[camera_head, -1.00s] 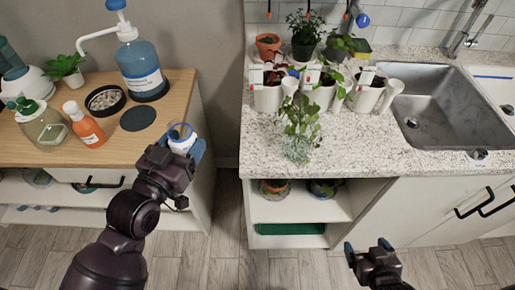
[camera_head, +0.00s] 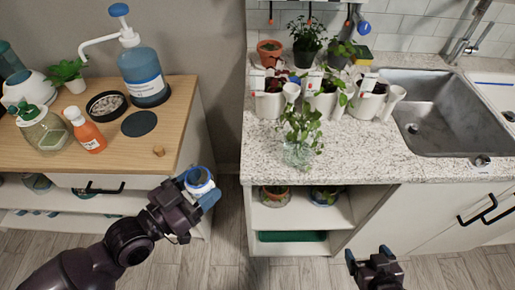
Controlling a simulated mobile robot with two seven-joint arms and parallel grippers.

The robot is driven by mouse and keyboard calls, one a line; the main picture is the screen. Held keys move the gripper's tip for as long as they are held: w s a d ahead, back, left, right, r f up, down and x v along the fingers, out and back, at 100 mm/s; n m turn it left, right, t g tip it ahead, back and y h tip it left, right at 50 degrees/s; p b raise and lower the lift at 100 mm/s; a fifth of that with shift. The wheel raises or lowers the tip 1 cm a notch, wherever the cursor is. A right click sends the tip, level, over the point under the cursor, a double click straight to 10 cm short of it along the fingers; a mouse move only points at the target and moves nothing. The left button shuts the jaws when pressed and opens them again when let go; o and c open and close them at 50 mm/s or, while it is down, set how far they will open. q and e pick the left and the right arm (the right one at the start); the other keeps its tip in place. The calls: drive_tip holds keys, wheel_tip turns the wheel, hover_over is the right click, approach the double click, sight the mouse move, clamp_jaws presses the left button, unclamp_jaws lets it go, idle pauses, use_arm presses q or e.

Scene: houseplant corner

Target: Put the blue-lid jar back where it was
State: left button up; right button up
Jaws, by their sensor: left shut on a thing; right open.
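The blue-lid jar (camera_head: 199,181) is small and whitish with a blue ring around its top. My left gripper (camera_head: 197,187) is shut on it, its blue fingertips at the jar's sides. In the head view, the jar appears just off the wooden table's front right corner, over the gap before the counter. My fingers hide part of the jar. My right gripper (camera_head: 370,256) is open and empty, low in the view in front of the counter cabinet. The jar's former place is not marked in these frames.
The wooden tabletop (camera_head: 118,164) holds a blue pump bottle (camera_head: 143,70), a bowl of pebbles (camera_head: 106,104), a bare dark disc (camera_head: 139,123), an orange bottle (camera_head: 86,132), a green-lidded jar (camera_head: 42,128) and a small tan piece (camera_head: 158,151). Potted plants crowd the granite counter (camera_head: 370,150).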

use_arm(q)
drive_tip(key=x, duration=1.6)
drive_tip(key=shift+d, duration=0.1)
drive_tip(key=shift+w+f, duration=0.1)
drive_tip(key=shift+f, duration=0.2)
drive_tip(key=shift+f, duration=0.15)
drive_tip(key=o, duration=1)
drive_tip(key=shift+r, duration=0.25)
drive_tip(key=v, duration=1.2)
